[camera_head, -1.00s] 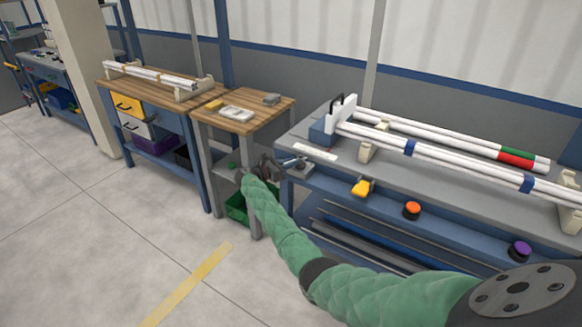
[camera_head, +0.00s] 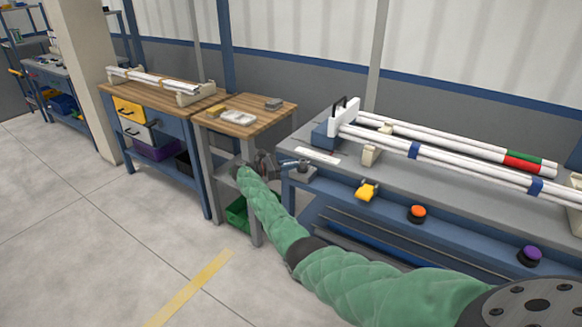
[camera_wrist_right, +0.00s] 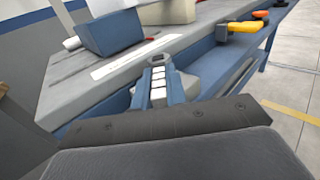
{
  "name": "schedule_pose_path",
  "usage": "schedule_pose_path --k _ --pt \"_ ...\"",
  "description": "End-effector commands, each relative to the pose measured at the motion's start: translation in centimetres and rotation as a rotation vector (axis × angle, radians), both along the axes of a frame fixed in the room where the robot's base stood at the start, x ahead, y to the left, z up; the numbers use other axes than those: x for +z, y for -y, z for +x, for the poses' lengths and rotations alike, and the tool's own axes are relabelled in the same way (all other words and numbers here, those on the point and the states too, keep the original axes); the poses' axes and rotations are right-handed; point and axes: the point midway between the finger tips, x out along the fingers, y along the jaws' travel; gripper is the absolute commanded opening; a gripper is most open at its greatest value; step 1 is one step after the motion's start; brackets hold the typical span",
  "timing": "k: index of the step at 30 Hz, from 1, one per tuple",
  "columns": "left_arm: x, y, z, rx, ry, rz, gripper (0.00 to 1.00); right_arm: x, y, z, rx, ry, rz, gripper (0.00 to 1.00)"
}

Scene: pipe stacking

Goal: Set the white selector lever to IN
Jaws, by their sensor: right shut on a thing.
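The selector lever sits on a grey mount (camera_head: 303,173) at the left front corner of the right bench. In the wrist view the lever's pale shaft (camera_wrist_right: 158,84) lies between the blue fingers of my right gripper (camera_wrist_right: 157,92). The fingers partly hide the lever, and I cannot read any position mark. My left gripper is not in view.
A white strip (camera_head: 318,156) lies on the bench (camera_head: 345,172) behind the lever. A yellow handle (camera_head: 367,191), an orange button (camera_head: 416,213) and a purple button (camera_head: 529,255) line the bench front. White pipes (camera_head: 450,160) lie on the bench. A small wooden table (camera_head: 250,117) stands left.

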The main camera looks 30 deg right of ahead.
Motion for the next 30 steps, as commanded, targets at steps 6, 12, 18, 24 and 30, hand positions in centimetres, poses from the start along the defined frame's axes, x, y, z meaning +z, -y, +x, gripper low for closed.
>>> schedule_pose_path --k 6,12,18,24,30 --pt "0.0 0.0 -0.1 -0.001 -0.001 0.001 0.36 0.0 0.0 0.0 -0.001 0.000 0.001 0.00" --pt "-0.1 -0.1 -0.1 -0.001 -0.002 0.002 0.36 0.0 0.0 0.0 -0.001 0.000 0.001 0.35" --pt "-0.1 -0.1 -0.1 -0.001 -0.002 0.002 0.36 0.0 0.0 0.0 0.000 0.000 0.000 0.35" --pt "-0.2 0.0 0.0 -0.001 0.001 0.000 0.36 0.0 -0.5 0.2 0.001 0.000 0.001 0.35" --pt "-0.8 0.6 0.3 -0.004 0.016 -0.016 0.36 -0.2 -2.7 0.7 0.001 -0.001 0.001 0.35"
